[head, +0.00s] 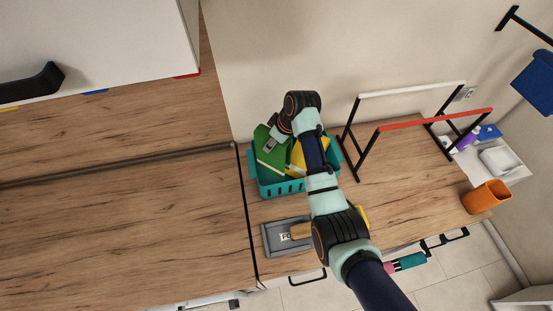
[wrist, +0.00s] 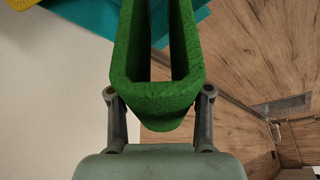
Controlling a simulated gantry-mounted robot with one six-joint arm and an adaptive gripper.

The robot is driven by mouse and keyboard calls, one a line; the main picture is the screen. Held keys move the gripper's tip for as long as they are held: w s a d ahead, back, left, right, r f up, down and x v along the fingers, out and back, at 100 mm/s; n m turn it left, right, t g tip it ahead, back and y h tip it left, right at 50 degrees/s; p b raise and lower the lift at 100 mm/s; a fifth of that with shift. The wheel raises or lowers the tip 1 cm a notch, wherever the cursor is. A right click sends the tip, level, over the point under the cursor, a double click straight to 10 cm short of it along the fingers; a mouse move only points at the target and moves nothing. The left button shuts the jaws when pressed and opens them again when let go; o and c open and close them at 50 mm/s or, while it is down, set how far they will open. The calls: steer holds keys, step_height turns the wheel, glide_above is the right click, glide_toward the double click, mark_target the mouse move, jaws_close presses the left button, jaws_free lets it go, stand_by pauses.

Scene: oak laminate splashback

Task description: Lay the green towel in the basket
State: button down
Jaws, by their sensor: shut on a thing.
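The green towel (head: 272,157) hangs folded from my gripper (head: 270,144), over the left part of the teal basket (head: 281,188). In the wrist view the towel (wrist: 155,95) is a thick folded loop between the two fingers of my gripper (wrist: 160,108), which is shut on it. The basket's teal side (wrist: 185,20) shows behind the towel. A yellow cloth (head: 297,161) is in the basket, partly hidden by my arm. Whether the towel touches the basket floor cannot be told.
A rack with a white bar (head: 410,90) and a red bar (head: 435,120) stands right of the basket. A grey tray (head: 270,243) lies in front. An orange cup (head: 486,196) stands near the right counter edge. The left worktop (head: 110,220) is clear.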

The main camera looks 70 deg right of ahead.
step_height(320, 180, down, 10)
stand_by(0.4)
steer(key=shift+f, duration=0.1)
steer(key=shift+f, duration=0.15)
steer(key=c, duration=0.5)
jaws_free()
